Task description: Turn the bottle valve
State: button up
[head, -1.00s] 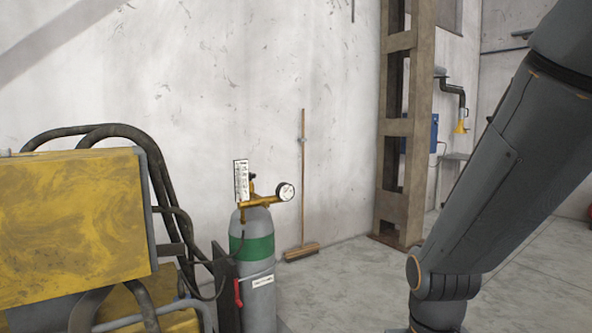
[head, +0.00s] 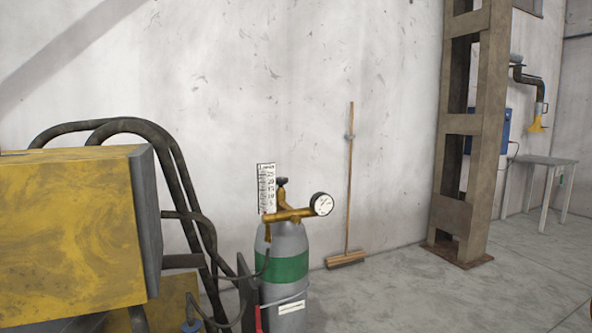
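A grey gas bottle (head: 287,244) with a green band stands upright at the lower middle of the head view. A small dark knob (head: 281,182) tops the brass stem, which I take to be the bottle valve. My gripper is not in view, and no part of my arm shows now.
A yellow machine (head: 70,230) with thick black hoses (head: 180,180) stands close on the left, beside the bottle. A broom (head: 348,200) leans on the white wall behind. A steel column (head: 465,140) and a table (head: 540,161) are at right. The floor (head: 430,300) right of the bottle is clear.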

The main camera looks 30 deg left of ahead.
aim_at(280, 181)
jog(key=i, duration=1.35)
jog(key=u, duration=1.55)
